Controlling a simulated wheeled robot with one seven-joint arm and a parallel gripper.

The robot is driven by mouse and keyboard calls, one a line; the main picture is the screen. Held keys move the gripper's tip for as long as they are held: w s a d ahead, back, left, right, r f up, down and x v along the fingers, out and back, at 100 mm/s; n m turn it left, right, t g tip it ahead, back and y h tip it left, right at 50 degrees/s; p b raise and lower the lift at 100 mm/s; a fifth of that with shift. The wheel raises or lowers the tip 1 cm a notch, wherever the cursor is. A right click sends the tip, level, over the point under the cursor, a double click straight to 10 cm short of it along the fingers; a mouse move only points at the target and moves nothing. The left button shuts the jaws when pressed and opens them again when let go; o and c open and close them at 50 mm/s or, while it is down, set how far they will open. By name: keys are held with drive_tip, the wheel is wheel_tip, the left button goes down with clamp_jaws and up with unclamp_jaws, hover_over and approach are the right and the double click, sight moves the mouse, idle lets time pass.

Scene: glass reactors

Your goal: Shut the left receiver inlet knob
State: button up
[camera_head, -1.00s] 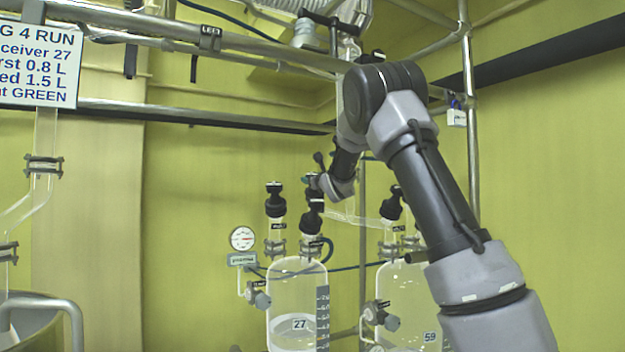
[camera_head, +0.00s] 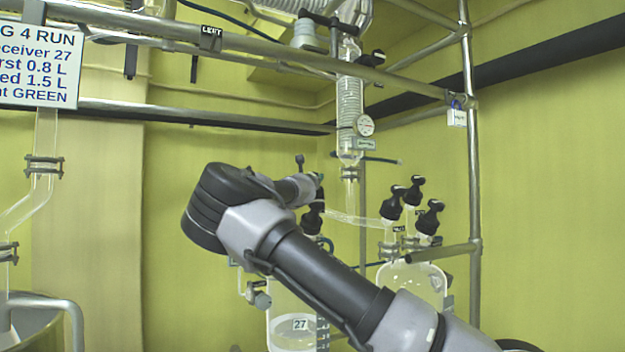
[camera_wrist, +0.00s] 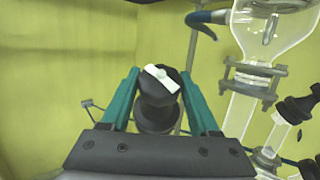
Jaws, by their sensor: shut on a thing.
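The left receiver, a clear glass vessel labelled 27 (camera_head: 300,324), stands low in the middle of the head view, partly hidden behind my arm. A black knob (camera_head: 313,218) shows on its top. My gripper (camera_head: 318,181) is at this knob, its jaws mostly hidden in the head view. In the wrist view, the teal fingers of my gripper (camera_wrist: 158,82) are shut on a black knob (camera_wrist: 156,122), one on each side. A white bar on the knob top (camera_wrist: 161,77) slants from upper left to lower right.
The right receiver (camera_head: 412,278) with several black knobs stands to the right. Metal rails (camera_head: 250,45) cross above. In the wrist view, a clamped glass neck (camera_wrist: 245,105) is right of the fingers.

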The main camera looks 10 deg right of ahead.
sight(312, 173)
drive_tip(key=shift+f+m+g+h, duration=0.15)
drive_tip(key=shift+m+g+h, duration=0.55)
drive_tip(key=shift+m+h, duration=0.65)
drive_tip(key=o, duration=1.4)
drive_tip(key=shift+w, duration=0.1)
wheel_tip(312, 173, up, 10)
